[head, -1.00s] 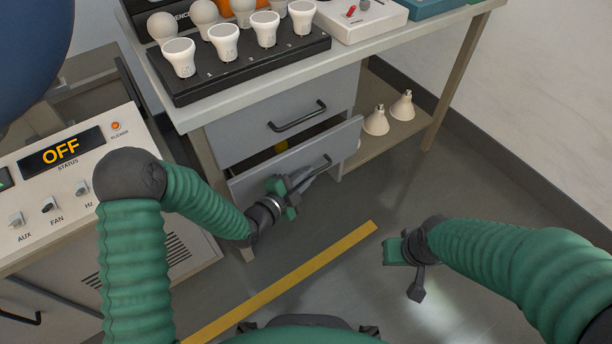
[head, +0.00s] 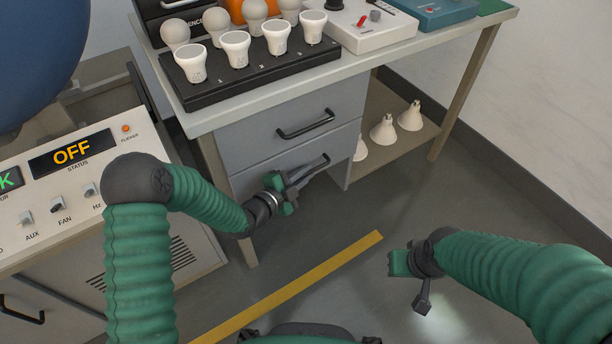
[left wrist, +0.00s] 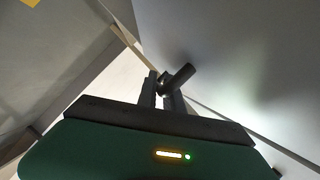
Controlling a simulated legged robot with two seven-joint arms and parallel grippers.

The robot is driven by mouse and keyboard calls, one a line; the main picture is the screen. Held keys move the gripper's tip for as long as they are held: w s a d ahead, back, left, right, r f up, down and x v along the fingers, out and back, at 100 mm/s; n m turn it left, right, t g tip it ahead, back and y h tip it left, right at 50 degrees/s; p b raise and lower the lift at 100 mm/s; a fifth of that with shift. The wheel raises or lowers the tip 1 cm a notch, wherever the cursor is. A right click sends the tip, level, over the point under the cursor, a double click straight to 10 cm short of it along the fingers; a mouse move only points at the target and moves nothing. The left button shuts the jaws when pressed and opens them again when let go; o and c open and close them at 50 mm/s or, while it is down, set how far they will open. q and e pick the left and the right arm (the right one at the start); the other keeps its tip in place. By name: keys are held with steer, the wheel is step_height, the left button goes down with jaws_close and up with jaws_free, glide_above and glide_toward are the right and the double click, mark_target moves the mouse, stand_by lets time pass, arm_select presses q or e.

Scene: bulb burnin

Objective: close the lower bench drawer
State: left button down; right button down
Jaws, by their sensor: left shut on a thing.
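The lower bench drawer (head: 262,176) is a grey front under the bench top, below the upper drawer (head: 270,122). Its front now looks about flush with the upper drawer front, and no opening shows above it. My left gripper (head: 318,168) is shut on the dark bar handle (head: 326,159) of the lower drawer. In the left wrist view the fingers (left wrist: 168,92) close around the dark handle (left wrist: 180,76) against the grey drawer front (left wrist: 240,60). My right gripper (head: 408,280) hangs over the floor, away from the bench; its jaw gap is unclear.
The bench top (head: 375,62) carries a black rack (head: 260,75) of bulbs and a white box (head: 362,28). A control console (head: 75,185) stands at left. The floor around the yellow stripe (head: 290,285) is clear.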

arm_select(q)
steer(key=c, duration=1.8)
jaws_free()
steer(key=shift+w+a, duration=0.1)
steer(key=shift+w, duration=0.05)
steer(key=shift+o, duration=0.2)
steer(key=shift+s+a+r, duration=0.15)
steer(key=shift+s+a, duration=0.05)
steer(key=shift+s, duration=0.05)
steer(key=p+v, duration=0.6)
steer(key=v, duration=1)
steer(key=shift+s, duration=0.15)
